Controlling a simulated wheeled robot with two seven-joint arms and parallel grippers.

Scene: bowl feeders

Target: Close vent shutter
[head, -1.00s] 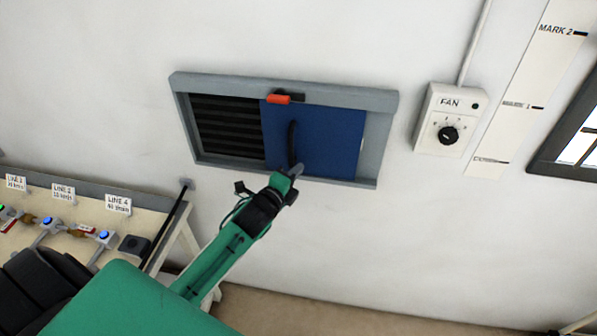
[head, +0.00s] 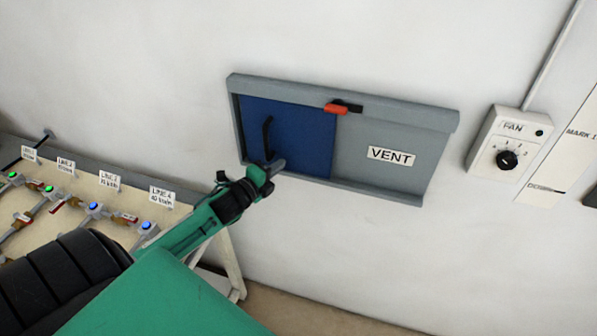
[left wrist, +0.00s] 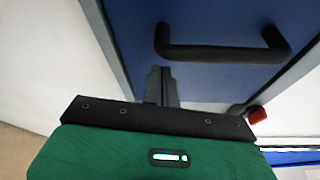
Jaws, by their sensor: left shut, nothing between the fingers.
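The blue vent shutter (head: 300,137) stands at the left end of its grey frame (head: 405,192), and no dark slats show. Its black upright handle (head: 267,137) is near the shutter's left edge. A red-tipped latch (head: 338,108) sits on the top rail, just at the shutter's right edge. My left gripper (head: 279,164) is shut and empty, close to the lower end of the handle. In the left wrist view the closed fingers (left wrist: 161,85) are in front of the blue shutter (left wrist: 210,20), beside the handle (left wrist: 225,54); I cannot tell whether they touch. My right gripper is out of view.
A white FAN box with a knob (head: 507,150) is on the wall to the right of the vent. A bench with lit buttons and LINE labels (head: 110,181) stands at the left. The wall below the vent is clear.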

